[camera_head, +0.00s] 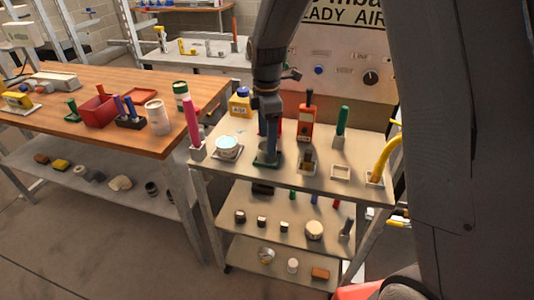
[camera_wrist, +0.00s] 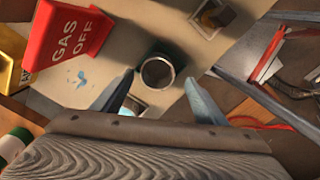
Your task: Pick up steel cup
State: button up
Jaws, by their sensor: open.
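The steel cup (camera_wrist: 157,73) shows from above in the wrist view as a round grey rim with a dark inside. It stands upright on a dark green holder (camera_wrist: 176,55). In the head view the cup (camera_head: 268,154) is on the top shelf of the cart, partly hidden by my gripper. My gripper (camera_head: 268,128) points down above it. In the wrist view my gripper (camera_wrist: 160,92) is open, with one finger on each side of the cup. The fingers do not visibly grip it; contact is unclear.
A blue-white tin (camera_head: 227,145) stands left of the cup, and a holder with a dark item (camera_head: 307,161) stands right. A red GAS OFF block (camera_wrist: 68,38) is close by in the wrist view. A yellow bottle (camera_head: 240,102) and red meter (camera_head: 306,122) stand behind.

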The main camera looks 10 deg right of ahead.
aim_at(265, 147)
jog(key=shift+w+a+f+p, duration=0.15)
jog(key=shift+f+p, duration=0.2)
jog(key=shift+f, duration=0.75)
jog(key=shift+a+f+p, duration=0.1)
jog(key=shift+f+p, duration=0.2)
jog(key=shift+f, duration=0.8)
jog(key=c, duration=1.2)
